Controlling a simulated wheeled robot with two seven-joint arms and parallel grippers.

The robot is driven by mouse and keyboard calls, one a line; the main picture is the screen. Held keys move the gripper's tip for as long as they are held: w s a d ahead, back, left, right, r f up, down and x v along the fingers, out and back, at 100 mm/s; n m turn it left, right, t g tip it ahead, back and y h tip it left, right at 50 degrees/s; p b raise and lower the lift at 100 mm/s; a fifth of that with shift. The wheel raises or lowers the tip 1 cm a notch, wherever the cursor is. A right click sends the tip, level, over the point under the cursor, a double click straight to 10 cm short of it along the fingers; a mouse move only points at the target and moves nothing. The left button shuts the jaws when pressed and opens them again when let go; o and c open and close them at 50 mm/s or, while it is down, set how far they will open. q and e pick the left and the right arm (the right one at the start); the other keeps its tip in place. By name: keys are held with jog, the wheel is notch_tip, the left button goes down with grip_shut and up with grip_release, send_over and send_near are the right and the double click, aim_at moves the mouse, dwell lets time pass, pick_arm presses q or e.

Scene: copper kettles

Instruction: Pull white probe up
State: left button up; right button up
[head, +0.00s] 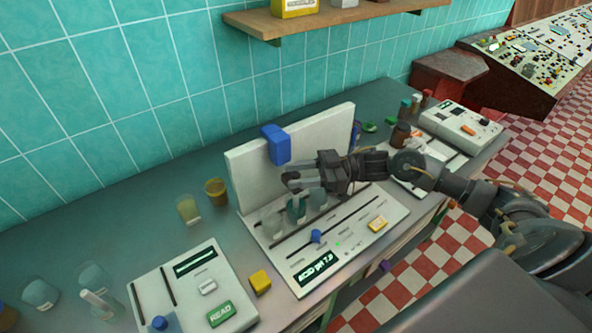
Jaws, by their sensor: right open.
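My right gripper (288,181) reaches in from the right and is open. Its fingers point left, in front of the upright white panel (240,172) of the pH device, just below a blue block (276,144). Below the fingers, a beaker of teal liquid (296,208) stands on the device's base between clear beakers. A thin pale piece seems to show at that beaker, but the gripper covers the area above it, so I cannot tell whether it is the white probe. I see nothing held between the fingers. My left gripper is not in view.
A second device with a green READ button (220,313) lies at the front left. Loose beakers, one with a white stick (97,302), stand beside it. Yellowish cups (216,191) are left of the panel. A wooden shelf (330,18) hangs above. Bottles stand right of my gripper.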

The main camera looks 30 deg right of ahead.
jog(key=shift+w+a, duration=0.2)
jog(key=shift+a, duration=0.1)
grip_shut()
notch_tip(320, 180, up, 8)
jog(key=p, duration=0.6)
jog(key=shift+f, duration=0.4)
grip_release()
